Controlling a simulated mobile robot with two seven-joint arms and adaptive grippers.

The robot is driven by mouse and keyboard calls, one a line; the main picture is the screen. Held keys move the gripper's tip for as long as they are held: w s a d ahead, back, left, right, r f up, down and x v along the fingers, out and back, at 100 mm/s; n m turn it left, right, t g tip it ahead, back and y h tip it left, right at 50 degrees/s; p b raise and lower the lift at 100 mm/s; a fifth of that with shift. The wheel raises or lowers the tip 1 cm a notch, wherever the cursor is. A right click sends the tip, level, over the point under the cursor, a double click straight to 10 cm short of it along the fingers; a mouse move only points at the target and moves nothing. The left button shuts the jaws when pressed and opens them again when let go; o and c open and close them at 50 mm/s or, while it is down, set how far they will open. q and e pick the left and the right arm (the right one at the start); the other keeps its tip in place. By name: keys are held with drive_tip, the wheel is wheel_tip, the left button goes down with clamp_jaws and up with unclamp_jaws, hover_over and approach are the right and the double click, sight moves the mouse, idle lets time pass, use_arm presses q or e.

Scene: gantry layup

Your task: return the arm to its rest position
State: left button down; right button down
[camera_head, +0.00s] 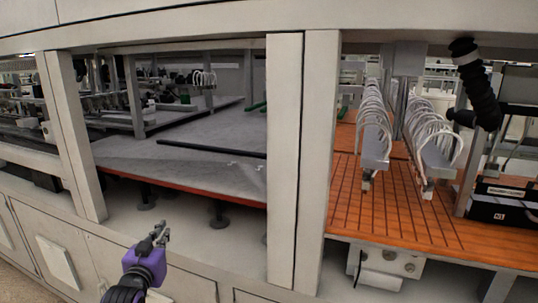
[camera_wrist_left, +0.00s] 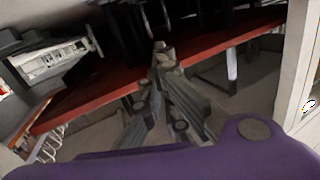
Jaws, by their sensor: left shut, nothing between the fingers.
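My left gripper (camera_head: 163,229) shows at the lower left of the head view, with a purple wrist body and dark grey fingers. It is in front of the pale cabinet frame, lower than the table and apart from it. In the left wrist view its fingers (camera_wrist_left: 158,52) come together at the tips. Nothing is held between them. The red-orange edge of a table (camera_wrist_left: 100,75) runs behind the fingers there. My right gripper is in neither view.
A grey-topped table (camera_head: 200,140) with a dark rod (camera_head: 210,151) lies behind the frame. A wide pale post (camera_head: 285,160) stands right of the gripper. An orange slotted table (camera_head: 375,200) with white hooped racks (camera_head: 375,145) is further right. Black corrugated hose (camera_head: 478,90) hangs at upper right.

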use_arm(q)
drive_tip(key=s+d+f+g, duration=0.2)
drive_tip(key=s+d+f, duration=0.1)
drive_tip(key=s+f, duration=0.8)
drive_tip(key=s+d+f+g, duration=0.3)
drive_tip(key=s+f, duration=0.8)
drive_tip(key=s, duration=0.7)
drive_tip(key=s+d+f+g, duration=0.3)
drive_tip(key=s+d+f, duration=0.2)
drive_tip(key=s+f, duration=0.6)
drive_tip(key=s, duration=0.3)
drive_tip(key=shift+s+d+f+h, duration=0.25)
drive_tip(key=shift+s+h, duration=0.1)
drive_tip(key=shift+h, duration=0.05)
